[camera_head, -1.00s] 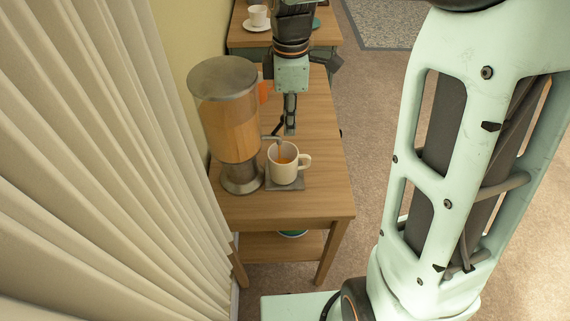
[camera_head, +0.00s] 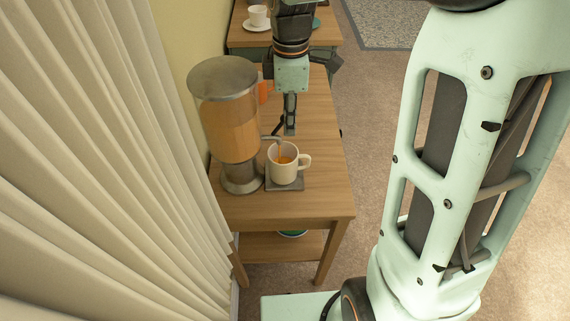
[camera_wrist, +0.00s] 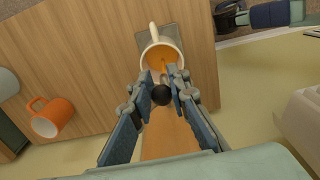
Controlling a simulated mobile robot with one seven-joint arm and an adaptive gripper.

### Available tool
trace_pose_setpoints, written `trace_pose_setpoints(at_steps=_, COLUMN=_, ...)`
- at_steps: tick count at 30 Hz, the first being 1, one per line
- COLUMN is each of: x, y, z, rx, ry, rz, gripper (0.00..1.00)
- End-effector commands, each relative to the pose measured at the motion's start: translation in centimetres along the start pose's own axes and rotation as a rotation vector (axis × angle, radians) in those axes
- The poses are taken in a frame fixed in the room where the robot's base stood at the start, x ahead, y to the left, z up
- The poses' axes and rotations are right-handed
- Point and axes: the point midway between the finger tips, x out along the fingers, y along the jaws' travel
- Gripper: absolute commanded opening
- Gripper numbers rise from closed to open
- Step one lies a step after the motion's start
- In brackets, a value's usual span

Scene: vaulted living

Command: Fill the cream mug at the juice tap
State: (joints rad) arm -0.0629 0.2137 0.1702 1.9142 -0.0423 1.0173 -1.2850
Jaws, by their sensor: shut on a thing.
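The cream mug (camera_head: 284,173) stands upright on a small grey plate (camera_head: 272,187) under the tap (camera_head: 271,138) of the juice dispenser (camera_head: 231,125). Its handle points right in the head view. Orange juice (camera_wrist: 158,55) shows inside the mug, and a thin stream falls into it from the tap. My gripper (camera_head: 290,131) is beside the tap, above the table. In the wrist view, my gripper (camera_wrist: 164,84) is closed around the tap's black knob (camera_wrist: 160,96). The mug (camera_wrist: 153,30) is just beyond the fingertips there. The exact finger contact is partly hidden.
An orange mug (camera_wrist: 52,117) stands on the wooden table (camera_head: 319,170), partly hidden behind the dispenser in the head view. A white cup and saucer (camera_head: 257,23) are on the farther table. A curtain (camera_head: 100,180) lines the left. Carpet is clear right of the table.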

Motion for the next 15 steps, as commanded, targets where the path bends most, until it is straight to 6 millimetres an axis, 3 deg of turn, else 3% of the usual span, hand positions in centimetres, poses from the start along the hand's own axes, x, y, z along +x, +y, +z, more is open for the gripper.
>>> trace_pose_setpoints(at_steps=15, x=-1.0, y=0.1, z=-2.6, rx=-0.003, ry=0.003, rz=0.004, gripper=0.00)
